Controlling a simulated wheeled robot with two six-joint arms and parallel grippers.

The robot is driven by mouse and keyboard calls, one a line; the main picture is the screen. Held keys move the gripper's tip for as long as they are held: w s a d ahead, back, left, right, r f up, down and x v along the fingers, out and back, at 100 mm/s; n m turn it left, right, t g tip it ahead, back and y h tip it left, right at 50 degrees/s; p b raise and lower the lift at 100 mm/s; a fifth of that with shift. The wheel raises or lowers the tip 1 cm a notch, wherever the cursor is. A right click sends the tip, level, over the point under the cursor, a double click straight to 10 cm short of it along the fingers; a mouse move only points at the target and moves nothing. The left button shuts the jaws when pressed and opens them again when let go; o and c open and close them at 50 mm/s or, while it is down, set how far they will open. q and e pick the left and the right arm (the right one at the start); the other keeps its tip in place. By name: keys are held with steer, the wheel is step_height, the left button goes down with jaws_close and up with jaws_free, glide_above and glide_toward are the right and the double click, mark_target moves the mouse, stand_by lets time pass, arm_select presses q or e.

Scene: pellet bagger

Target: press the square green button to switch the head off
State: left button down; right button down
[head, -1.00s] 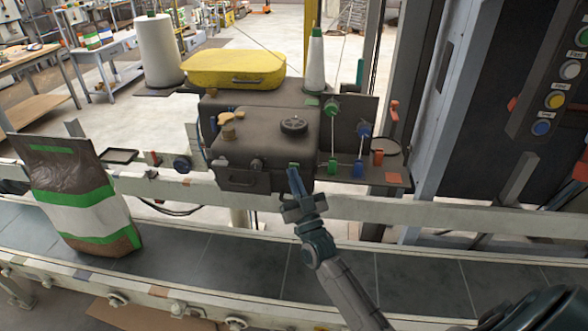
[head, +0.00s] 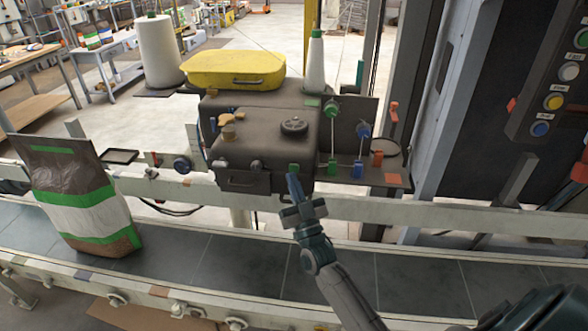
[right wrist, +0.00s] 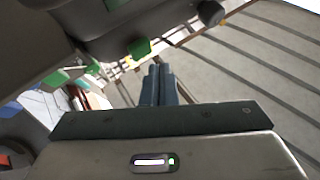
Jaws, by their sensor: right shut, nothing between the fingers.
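The square green button (head: 294,168) sits low on the front of the dark brown sewing head (head: 262,140), near its right corner. It also shows in the right wrist view as a green block (right wrist: 139,47) on the dark housing. My right gripper (head: 291,180) is shut and empty, its fingertips just below the button in the head view. In the right wrist view the closed fingers (right wrist: 160,70) lie below and right of the button, with a gap between them in the picture. My left gripper is not in view.
A conveyor (head: 200,262) runs across the front, with a brown and white bag (head: 80,205) upright at left. A yellow cover (head: 234,68) and thread cones (head: 157,52) stand behind the head. Green and blue knobs (head: 331,168) are close right of the button.

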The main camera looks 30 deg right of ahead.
steer(key=shift+s+a+p, duration=0.2)
steer(key=shift+s+a, duration=0.7)
steer(key=shift+s, duration=0.3)
steer(key=shift+s+a+p, duration=0.2)
steer(key=shift+s+a, duration=0.7)
steer(key=shift+s, duration=0.3)
